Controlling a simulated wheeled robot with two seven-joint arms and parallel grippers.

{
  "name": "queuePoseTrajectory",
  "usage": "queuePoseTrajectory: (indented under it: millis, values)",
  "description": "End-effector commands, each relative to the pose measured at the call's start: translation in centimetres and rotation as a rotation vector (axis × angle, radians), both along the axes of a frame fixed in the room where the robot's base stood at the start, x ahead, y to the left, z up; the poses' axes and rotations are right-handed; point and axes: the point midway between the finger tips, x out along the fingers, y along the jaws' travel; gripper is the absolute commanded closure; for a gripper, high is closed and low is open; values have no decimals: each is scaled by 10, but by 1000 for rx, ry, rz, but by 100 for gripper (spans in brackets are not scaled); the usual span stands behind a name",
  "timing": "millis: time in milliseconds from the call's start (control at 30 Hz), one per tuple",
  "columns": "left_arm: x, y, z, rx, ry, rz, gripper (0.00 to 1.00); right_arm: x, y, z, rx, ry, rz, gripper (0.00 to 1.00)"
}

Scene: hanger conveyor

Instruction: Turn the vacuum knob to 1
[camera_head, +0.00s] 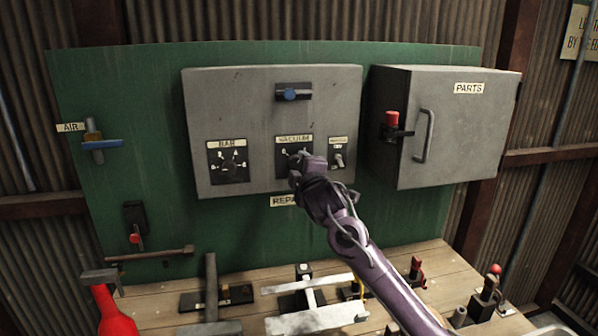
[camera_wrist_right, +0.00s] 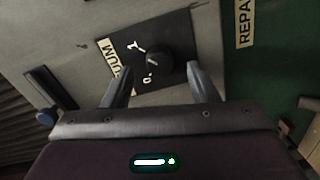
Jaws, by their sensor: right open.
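The vacuum knob is a round black knob on a black dial plate (camera_head: 283,156) labelled VACUUM, in the middle of the grey control box (camera_head: 230,100). In the head view my right gripper (camera_head: 299,160) hides most of it. In the right wrist view the knob (camera_wrist_right: 155,62) shows beyond and between the two open fingers (camera_wrist_right: 160,85), with white marks around it. My left gripper is not in view.
A BAR dial (camera_head: 229,161) sits left of it and a small toggle switch (camera_head: 338,158) right of it. A blue knob (camera_head: 291,94) is above. The grey PARTS cabinet (camera_head: 455,130) stands right. Tools and clamps lie on the wooden bench (camera_head: 155,305) below.

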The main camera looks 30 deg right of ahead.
Motion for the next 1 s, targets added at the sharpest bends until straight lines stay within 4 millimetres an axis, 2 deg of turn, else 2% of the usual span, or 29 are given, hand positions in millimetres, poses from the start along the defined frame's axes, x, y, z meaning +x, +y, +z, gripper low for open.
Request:
queuePoseTrajectory:
  millis: [33,100,333,1000]
  values:
    - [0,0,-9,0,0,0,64,-9,2,-4,-1,-1,1,47]
    - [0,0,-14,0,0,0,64,-20,5,-4,-1,-1,0,47]
    - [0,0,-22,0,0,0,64,-43,11,0,-1,1,0,47]
    - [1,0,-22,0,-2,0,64,-46,12,2,1,2,-1,47]
